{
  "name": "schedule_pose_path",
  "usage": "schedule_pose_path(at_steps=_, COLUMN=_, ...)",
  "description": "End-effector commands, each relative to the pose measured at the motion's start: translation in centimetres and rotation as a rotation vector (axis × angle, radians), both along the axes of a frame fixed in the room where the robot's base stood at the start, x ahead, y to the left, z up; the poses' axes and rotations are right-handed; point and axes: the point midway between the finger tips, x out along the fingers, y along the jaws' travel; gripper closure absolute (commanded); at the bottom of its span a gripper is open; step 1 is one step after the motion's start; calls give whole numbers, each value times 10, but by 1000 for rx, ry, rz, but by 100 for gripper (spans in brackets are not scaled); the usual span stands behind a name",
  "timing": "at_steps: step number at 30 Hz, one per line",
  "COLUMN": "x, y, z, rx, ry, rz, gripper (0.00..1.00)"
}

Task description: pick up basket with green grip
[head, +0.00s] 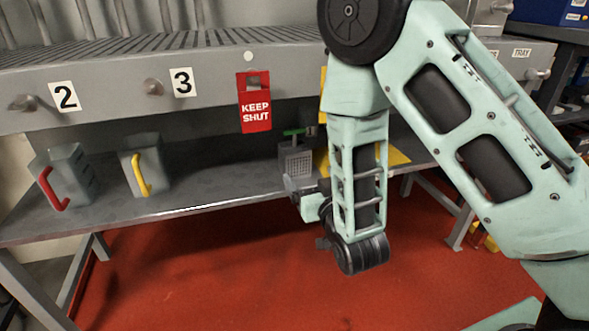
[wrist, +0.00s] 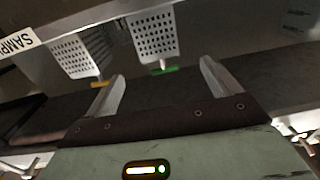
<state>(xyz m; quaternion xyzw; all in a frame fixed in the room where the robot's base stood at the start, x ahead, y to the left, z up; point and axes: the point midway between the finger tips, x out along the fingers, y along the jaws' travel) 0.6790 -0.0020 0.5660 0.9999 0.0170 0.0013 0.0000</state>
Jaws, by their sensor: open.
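The basket with the green grip (head: 295,160) stands on the grey shelf under the counter in the head view, just left of my forearm. In the wrist view the same basket (wrist: 155,36) is a pale perforated box, with its green grip (wrist: 165,70) facing my gripper. My gripper (wrist: 162,86) is open and empty; the green grip lies ahead of the gap between its fingers, apart from them. A second perforated basket with an orange-yellow grip (wrist: 82,55) is to its left. In the head view my fingers are hard to make out beside the arm.
Jugs with a red handle (head: 62,178) and a yellow handle (head: 146,168) stand on the shelf (head: 225,190) at left. A red KEEP SHUT tag (head: 254,102) hangs from the counter above. The shelf between jugs and basket is clear.

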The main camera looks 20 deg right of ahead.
Motion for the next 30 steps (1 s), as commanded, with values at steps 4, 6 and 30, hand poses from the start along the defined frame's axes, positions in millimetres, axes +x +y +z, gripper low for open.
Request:
schedule_pose_path(at_steps=4, x=33, y=0, z=-2, rx=1, ry=-4, rz=-2, gripper=11)
schedule_pose_path(at_steps=6, x=48, y=1, z=-2, rx=2, ry=-4, rz=-1, gripper=11)
schedule_pose_path(at_steps=30, x=144, y=2, z=-6, rx=0, ry=0, rz=-1, gripper=11)
